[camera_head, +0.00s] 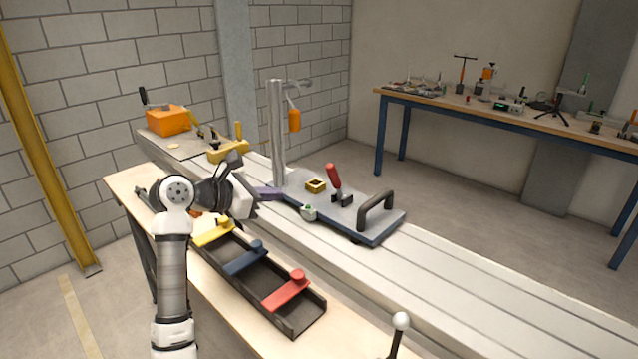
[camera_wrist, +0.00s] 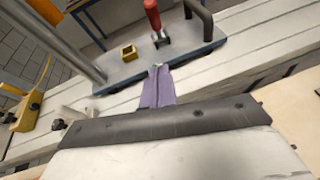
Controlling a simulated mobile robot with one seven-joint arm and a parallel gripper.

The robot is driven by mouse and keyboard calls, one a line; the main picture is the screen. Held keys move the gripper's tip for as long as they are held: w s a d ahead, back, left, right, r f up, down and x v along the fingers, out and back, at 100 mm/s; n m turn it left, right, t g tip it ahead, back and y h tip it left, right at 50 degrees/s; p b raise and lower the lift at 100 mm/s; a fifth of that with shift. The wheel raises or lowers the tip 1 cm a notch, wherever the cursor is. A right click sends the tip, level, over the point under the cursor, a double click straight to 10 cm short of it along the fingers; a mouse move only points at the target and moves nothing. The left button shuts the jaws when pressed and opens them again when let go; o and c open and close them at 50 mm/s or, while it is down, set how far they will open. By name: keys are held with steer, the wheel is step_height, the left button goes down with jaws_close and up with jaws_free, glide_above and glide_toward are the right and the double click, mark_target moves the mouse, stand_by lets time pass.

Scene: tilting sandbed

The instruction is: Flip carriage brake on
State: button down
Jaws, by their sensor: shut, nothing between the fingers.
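The carriage (camera_head: 375,232) is a blue-grey plate on the long pale rail bed, with a black arched handle (camera_head: 375,209) at its right end. A red-handled lever (camera_head: 333,176) stands on it in a black bracket, leaning slightly left; it also shows in the wrist view (camera_wrist: 152,14). A small grey part with a green top (camera_head: 309,212) sits at the near edge. I cannot tell which of these is the brake. My gripper (camera_head: 272,194) has purple fingers, shut and empty, at the carriage's left end. In the wrist view the fingers (camera_wrist: 158,84) point towards the plate below the red lever.
A grey post (camera_head: 277,130) with an orange hanging piece rises behind my gripper. A black tray (camera_head: 305,322) with yellow, blue and red pieces lies in front. A white-knobbed lever (camera_head: 400,322) stands at front right. The rail right of the carriage is clear.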

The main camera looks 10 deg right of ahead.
steer(key=p, duration=0.5)
glide_toward(336, 183)
step_height(336, 183, down, 3)
steer(key=w+d, duration=0.2)
steer(key=d, duration=0.1)
steer(key=shift+w+d+r, duration=0.4)
steer(key=shift+d, duration=0.15)
steer(key=shift+r, duration=0.1)
